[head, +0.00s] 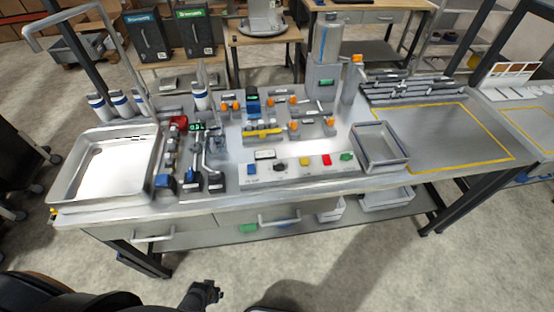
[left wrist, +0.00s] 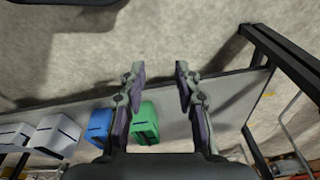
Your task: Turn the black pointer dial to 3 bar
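A small black dial (head: 280,166) sits on the sloped grey control panel (head: 300,177) at the front middle of the bench, under a small white label or display (head: 265,155). Its pointer direction and scale are too small to read. My left gripper (head: 205,293) is low in front of the bench, well apart from the dial. In the left wrist view the left gripper (left wrist: 159,70) is open, with nothing between its fingers. The dial does not show in that view. My right gripper is not in view.
Blue (head: 251,168), yellow (head: 305,160), red (head: 326,160) and green (head: 346,156) buttons flank the dial. Levers (head: 213,180) stand left of the panel, a grey tray (head: 380,146) right. A sink (head: 105,165) is at left.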

